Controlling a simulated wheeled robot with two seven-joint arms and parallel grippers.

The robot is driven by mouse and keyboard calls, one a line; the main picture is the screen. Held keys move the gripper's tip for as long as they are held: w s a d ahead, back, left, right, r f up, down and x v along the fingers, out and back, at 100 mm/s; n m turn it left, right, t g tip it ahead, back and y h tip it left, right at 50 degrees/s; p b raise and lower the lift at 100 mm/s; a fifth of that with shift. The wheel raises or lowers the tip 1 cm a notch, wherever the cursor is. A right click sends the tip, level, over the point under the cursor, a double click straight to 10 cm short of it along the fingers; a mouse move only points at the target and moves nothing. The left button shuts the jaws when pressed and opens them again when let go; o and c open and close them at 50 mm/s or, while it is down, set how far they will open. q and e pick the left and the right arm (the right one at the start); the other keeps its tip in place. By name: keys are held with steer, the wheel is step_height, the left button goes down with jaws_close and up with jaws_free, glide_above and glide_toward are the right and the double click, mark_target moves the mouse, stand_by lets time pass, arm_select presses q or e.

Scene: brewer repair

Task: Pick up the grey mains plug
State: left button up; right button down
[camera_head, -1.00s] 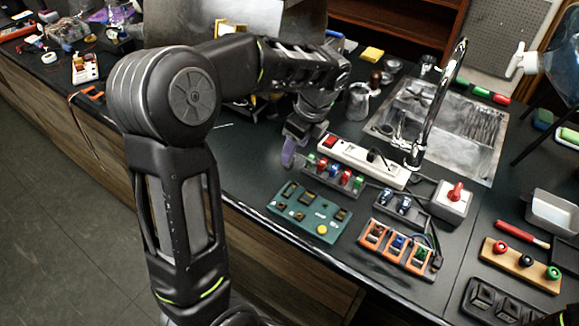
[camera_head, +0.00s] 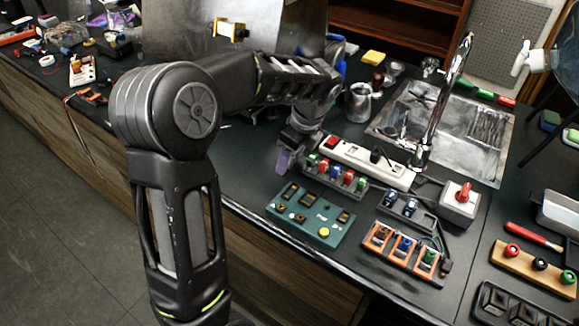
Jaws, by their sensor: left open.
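A dark plug (camera_head: 378,156) sits on the white power strip (camera_head: 355,160), which has a red switch at its left end. I cannot tell whether this is the grey mains plug; no other plug shows clearly. My left gripper (camera_head: 285,160) is open, low over the worktop at the left end of the power strip and just left of the rack of coloured parts. Its purple fingertip shows, and no object is seen in it. My left arm hides part of the worktop behind it. My right gripper is not in view.
A rack of coloured parts (camera_head: 335,178), a green panel (camera_head: 305,216) and an orange-framed rack (camera_head: 402,252) stand in front of the strip. A grey box with a red knob (camera_head: 460,202) stands right of it. A sink (camera_head: 470,130) with a tall tap lies behind.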

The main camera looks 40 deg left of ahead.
arm_select(q)
steer(key=shift+c, duration=0.3)
jaws_close()
stand_by(0.5)
